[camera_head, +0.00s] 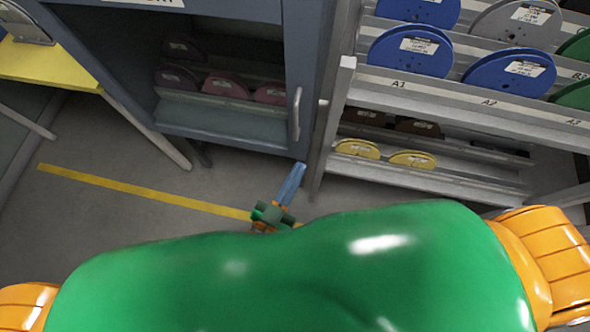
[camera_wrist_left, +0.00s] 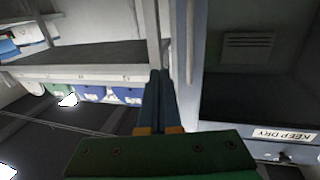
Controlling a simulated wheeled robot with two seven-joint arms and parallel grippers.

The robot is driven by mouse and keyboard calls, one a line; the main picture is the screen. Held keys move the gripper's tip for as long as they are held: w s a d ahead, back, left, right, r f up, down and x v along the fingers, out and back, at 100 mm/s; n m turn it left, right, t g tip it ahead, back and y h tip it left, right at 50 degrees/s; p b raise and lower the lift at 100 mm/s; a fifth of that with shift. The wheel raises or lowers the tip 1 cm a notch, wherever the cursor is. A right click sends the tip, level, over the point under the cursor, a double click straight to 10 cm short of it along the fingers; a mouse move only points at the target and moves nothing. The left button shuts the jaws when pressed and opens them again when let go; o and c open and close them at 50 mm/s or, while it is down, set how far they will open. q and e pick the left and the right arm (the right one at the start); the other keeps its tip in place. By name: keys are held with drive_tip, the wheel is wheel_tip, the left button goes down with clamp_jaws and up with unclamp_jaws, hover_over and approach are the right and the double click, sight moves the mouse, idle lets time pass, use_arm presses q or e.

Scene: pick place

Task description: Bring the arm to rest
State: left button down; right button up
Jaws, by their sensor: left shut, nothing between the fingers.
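My left gripper (camera_head: 296,173) shows past the edge of my green body in the head view, with its blue fingers together and nothing between them. It points up the picture, in front of the blue cabinet and the rack's left post. In the left wrist view the closed fingers (camera_wrist_left: 160,82) rise from the green gripper body at the bottom middle. They hold nothing. My right gripper is in neither view.
A blue cabinet (camera_head: 311,80) with reels inside stands ahead. A grey rack (camera_head: 455,93) with blue, grey and yellow reels is to its right. A yellow table (camera_head: 45,64) is at the upper left. Floor with a yellow line (camera_head: 140,190) is clear at left.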

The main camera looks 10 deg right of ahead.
use_arm(q)
drive_tip(key=s+a+f+g+y, duration=0.1)
drive_tip(key=a+f+g+y, duration=0.15)
drive_tip(key=f, duration=0.45)
drive_tip(key=s+a+f+n+g+y, duration=0.1)
drive_tip(key=a+f+g, duration=0.1)
drive_tip(key=a+f, duration=0.35)
drive_tip(key=s+a+f+g+y, duration=0.2)
drive_tip(key=f, duration=0.6)
drive_tip(key=s+a+f+n+g+y, duration=0.3)
drive_tip(key=s+a+f+g+y, duration=0.2)
drive_tip(key=s+a+f, duration=0.6)
drive_tip(key=s+a+g, duration=0.1)
drive_tip(key=s+g, duration=0.1)
drive_tip(key=s, duration=0.1)
drive_tip(key=shift+s+a+f+n, duration=0.15)
drive_tip(key=shift+s+a+n, duration=0.15)
drive_tip(key=shift+s, duration=0.05)
